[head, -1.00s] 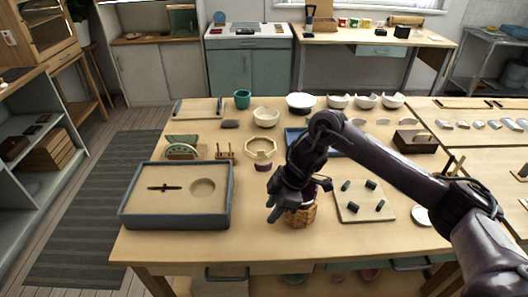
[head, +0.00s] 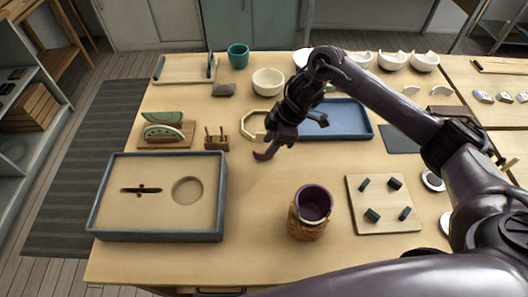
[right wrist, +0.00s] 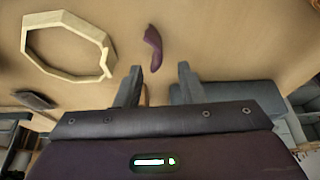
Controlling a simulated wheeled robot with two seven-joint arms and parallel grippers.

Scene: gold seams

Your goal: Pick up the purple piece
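The purple piece (head: 262,154) is a small curved shard lying on the table in the head view. It also shows in the right wrist view (right wrist: 153,48), lying on the wood just ahead of the fingertips. My right gripper (head: 277,143) is above the table close to the piece, partly covering it in the head view. In the right wrist view my right gripper (right wrist: 158,75) has its two fingers apart with nothing between them, and the piece is beyond them, apart from both. My left gripper is not in view.
A pale octagonal ring (right wrist: 104,46) lies left of the piece. A purple cup in a wicker holder (head: 311,206) stands nearer the front. A blue tray (head: 350,118), a sand-filled tray (head: 224,205) and a pegged board (head: 384,228) lie around. The table centre is bare.

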